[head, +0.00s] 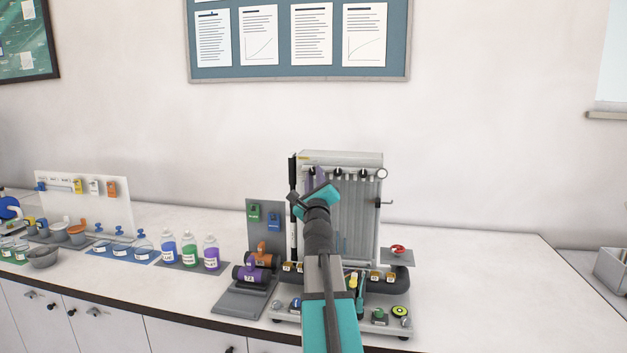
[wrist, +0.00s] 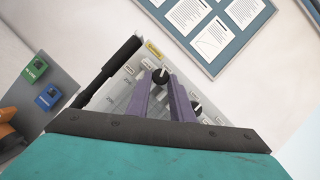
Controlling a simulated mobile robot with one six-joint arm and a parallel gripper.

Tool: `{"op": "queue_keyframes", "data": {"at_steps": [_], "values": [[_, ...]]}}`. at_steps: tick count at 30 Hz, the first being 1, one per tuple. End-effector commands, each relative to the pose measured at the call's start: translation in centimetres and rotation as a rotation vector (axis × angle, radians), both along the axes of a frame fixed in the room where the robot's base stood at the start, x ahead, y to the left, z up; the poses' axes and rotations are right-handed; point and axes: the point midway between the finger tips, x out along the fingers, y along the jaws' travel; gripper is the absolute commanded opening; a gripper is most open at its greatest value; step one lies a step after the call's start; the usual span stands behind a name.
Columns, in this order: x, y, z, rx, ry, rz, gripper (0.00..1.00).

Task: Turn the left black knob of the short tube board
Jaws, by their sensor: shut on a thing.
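The tube board (head: 362,215) is a grey upright panel with vertical tubes, standing on the bench just right of the middle of the head view. A row of black knobs runs along its top. The left black knob (wrist: 160,75) has a white pointer mark and sits between the tips of my purple fingers in the wrist view. My gripper (head: 314,175) is shut on this knob, and the fingers hide part of it in both views. My arm hides the board's lower middle.
A black upright rod (head: 292,200) stands at the board's left edge. Left of it is a grey stand (head: 264,212) with green and blue tags. Bottles (head: 190,250) stand farther left. A small shelf with a red item (head: 398,248) is at right.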

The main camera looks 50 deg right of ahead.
Motion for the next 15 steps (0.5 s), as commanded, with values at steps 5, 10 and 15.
{"op": "queue_keyframes", "data": {"at_steps": [5, 10, 15], "values": [[-0.15, -0.14, 0.13, -0.018, 0.024, -0.003, 0.00], [-0.20, -0.18, 0.17, -0.029, 0.043, -0.004, 0.00], [-0.22, -0.20, 0.18, -0.038, 0.063, -0.004, 0.00]]}}
